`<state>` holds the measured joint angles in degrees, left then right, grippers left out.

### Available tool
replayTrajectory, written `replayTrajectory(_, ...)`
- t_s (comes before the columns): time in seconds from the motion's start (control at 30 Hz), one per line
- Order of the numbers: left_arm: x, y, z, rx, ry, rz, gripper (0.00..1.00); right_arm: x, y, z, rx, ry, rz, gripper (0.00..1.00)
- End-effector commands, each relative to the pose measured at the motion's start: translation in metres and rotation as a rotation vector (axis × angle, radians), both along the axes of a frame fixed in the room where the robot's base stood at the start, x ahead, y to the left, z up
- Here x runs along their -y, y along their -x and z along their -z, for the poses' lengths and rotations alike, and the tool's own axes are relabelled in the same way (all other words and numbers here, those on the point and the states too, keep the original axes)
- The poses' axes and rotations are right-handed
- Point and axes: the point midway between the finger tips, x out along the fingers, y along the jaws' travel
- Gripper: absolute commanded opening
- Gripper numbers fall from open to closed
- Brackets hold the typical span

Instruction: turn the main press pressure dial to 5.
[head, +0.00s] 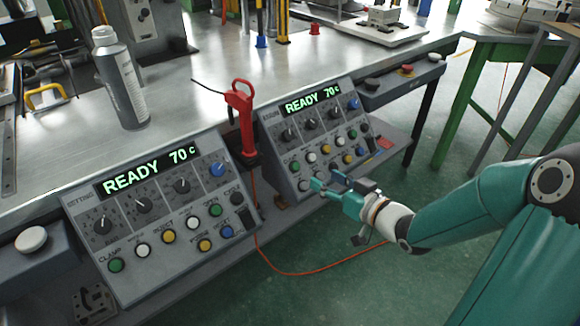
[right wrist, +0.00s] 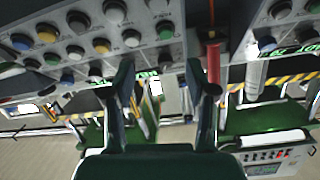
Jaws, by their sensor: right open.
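Two grey control panels stand on the bench front, each with a green "READY 70 C" display. The left panel (head: 150,262) has a row of black dials (head: 143,205) and a blue one (head: 217,169). The right panel (head: 285,162) has similar black dials (head: 310,124) and a blue one (head: 353,103). Dial labels and pointer settings are too small to read surely. My right gripper (head: 326,183) is open and empty in front of the right panel's lower buttons. In the right wrist view, its two fingers (right wrist: 160,85) are apart, with buttons behind them. My left gripper is not in view.
A red-handled tool (head: 240,112) stands between the panels, and an orange cable (head: 300,273) hangs to the floor. A red button (head: 405,69) is at the right bench edge. Floor before the panels is open.

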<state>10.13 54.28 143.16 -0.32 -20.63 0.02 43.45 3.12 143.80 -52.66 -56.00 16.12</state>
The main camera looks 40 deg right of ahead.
Motion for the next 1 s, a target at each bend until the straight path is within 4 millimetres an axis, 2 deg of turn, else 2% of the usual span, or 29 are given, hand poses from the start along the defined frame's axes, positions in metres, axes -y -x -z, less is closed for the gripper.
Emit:
replayTrajectory(0.03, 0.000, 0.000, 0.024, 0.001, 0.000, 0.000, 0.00, 0.008, 0.010, -0.003, 0.063, 0.046, 0.003, 0.56)
replayTrajectory(0.1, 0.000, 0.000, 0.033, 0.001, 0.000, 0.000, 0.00, 0.011, 0.020, -0.018, 0.124, 0.094, -0.009, 0.56)
replayTrajectory(0.23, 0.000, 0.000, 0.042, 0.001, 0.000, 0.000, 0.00, 0.010, 0.032, -0.035, 0.186, 0.145, -0.029, 0.56)
replayTrajectory(0.37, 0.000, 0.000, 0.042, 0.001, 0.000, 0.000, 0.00, 0.008, 0.030, -0.041, 0.204, 0.159, -0.039, 0.56)
replayTrajectory(0.57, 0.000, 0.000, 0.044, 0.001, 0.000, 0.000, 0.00, 0.005, 0.004, -0.041, 0.204, 0.156, -0.042, 0.56)
replayTrajectory(1.0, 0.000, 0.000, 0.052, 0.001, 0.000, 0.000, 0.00, -0.001, -0.090, -0.041, 0.201, 0.157, -0.040, 0.56)
